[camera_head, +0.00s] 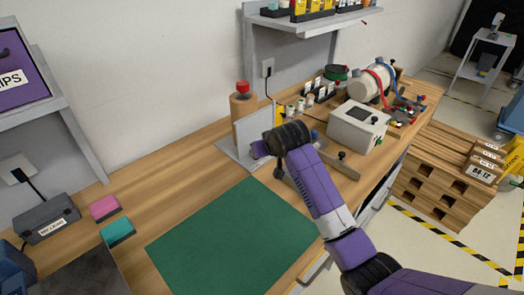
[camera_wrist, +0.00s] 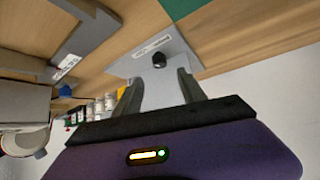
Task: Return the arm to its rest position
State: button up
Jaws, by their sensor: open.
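My purple and black arm reaches in from the lower right in the head view, over the front of the wooden workbench (camera_head: 160,165). My gripper (camera_head: 260,148) is at the far end of it, in front of a grey stand with a brown cylinder (camera_head: 243,118) and a red top. In the wrist view my gripper (camera_wrist: 160,85) shows two grey fingers spread apart. Nothing shows held between them. A light grey plate with a label (camera_wrist: 152,50) and a small dark knob (camera_wrist: 159,60) lie beyond the fingertips. The head view hides the fingers' tips.
A green mat (camera_head: 235,240) lies clear on the bench. A white box (camera_head: 358,125), bottles and a cylinder with coloured hoses (camera_head: 370,84) stand at right. A wall shelf (camera_head: 310,22) hangs above. Pink (camera_head: 104,207) and teal (camera_head: 117,230) blocks lie at left.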

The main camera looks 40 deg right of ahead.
jog(key=shift+w, duration=0.1)
dwell(0.3)
notch_tip(320, 180, up, 7)
jog(key=w+t, duration=0.3)
jog(key=t, duration=0.1)
jog(key=s+a+t+h, duration=0.1)
jog(key=s+a+t, duration=0.3)
jog(key=s+a, duration=0.35)
jog(key=s+a+f+n+y, duration=0.1)
jog(key=s+a, duration=0.5)
jog(key=s, duration=0.7)
jog(key=s+a+f+n+g+y, duration=0.1)
jog(key=s+a, duration=0.5)
jog(key=s, duration=0.8)
jog(key=s+a+f+n+y, duration=0.2)
jog(key=s+a, duration=0.4)
jog(key=s, duration=0.8)
jog(key=shift+s+a+g, duration=0.15)
jog(key=shift+g, duration=0.15)
jog(key=shift+c, duration=0.5)
